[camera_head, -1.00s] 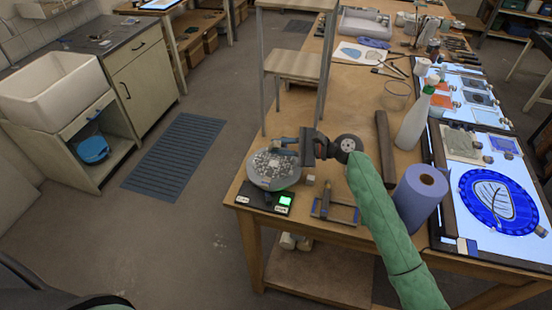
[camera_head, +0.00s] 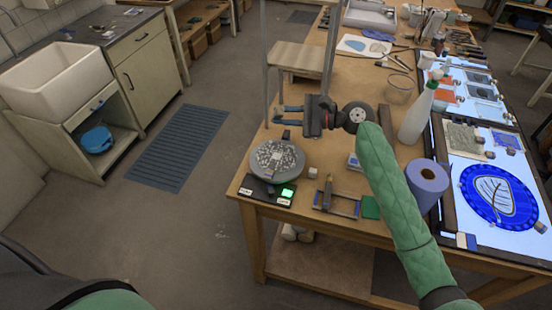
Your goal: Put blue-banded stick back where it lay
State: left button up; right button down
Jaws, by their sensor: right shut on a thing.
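My right gripper (camera_head: 291,115) is above the near left part of the wooden table, just beyond the round grey plate. Its fingers point left and are shut on a thin stick, taken to be the blue-banded stick. Only a small dark end (camera_head: 286,134) shows below the fingers, and I cannot make out a blue band. A small rest with blue rails (camera_head: 338,205) stands on the table to the right of the plate, with a dark upright piece on it. My left gripper is not in view.
The round plate (camera_head: 277,165) with pale fragments stands by a device with a green-lit display (camera_head: 287,193). A wooden shelf stand (camera_head: 299,56) rises behind my gripper.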

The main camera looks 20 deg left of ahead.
jog(key=shift+r, duration=0.45)
jog(key=n+t+h, duration=0.1)
jog(key=n+h, duration=0.3)
jog(key=n, duration=0.1)
jog(key=n+t+h, duration=0.2)
jog(key=n+h, duration=0.3)
jog(key=n+t+h, duration=0.1)
jog(key=n+h, duration=0.4)
jog(key=shift+t, duration=0.4)
dwell(0.3)
dwell(0.4)
